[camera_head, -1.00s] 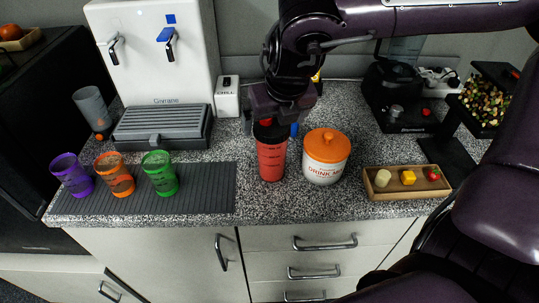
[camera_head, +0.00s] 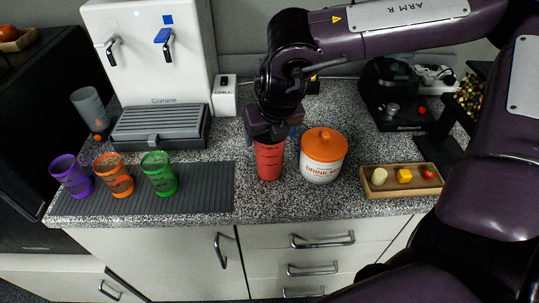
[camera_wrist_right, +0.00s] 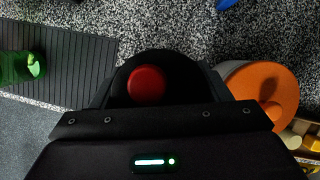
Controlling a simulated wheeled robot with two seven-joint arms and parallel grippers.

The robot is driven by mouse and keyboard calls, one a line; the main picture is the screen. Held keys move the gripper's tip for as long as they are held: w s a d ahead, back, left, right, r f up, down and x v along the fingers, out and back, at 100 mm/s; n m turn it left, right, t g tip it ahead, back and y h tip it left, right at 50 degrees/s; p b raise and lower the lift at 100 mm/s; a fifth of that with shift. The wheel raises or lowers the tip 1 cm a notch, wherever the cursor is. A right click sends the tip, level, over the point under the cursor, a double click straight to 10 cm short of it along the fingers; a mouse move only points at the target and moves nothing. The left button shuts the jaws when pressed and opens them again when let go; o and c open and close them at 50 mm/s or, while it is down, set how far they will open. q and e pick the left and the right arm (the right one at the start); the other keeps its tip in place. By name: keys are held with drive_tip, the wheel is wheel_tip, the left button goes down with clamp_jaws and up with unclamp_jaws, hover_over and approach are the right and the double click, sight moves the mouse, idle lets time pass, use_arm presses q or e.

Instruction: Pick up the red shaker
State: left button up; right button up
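The red shaker (camera_head: 269,160) stands upright on the speckled counter, left of the orange-lidded tub. Its black lid with a red button (camera_wrist_right: 147,84) shows from above in the right wrist view. My right gripper (camera_head: 268,132) is down over the shaker's top and hides its lid in the head view. In the right wrist view the dark fingers of this gripper (camera_wrist_right: 158,85) lie on either side of the lid. Whether they press on it cannot be told. My left gripper is not in view.
The orange-lidded tub (camera_head: 321,168) stands close to the right of the shaker. Purple (camera_head: 72,177), orange (camera_head: 114,175) and green (camera_head: 159,174) cups stand on a dark ribbed mat (camera_head: 208,190) at left. A wooden tray (camera_head: 400,191) lies at right. A white dispenser (camera_head: 150,60) stands behind.

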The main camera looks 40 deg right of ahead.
drive_tip(key=c, duration=1)
drive_tip(key=shift+w+r, duration=0.1)
drive_tip(key=shift+r, duration=0.05)
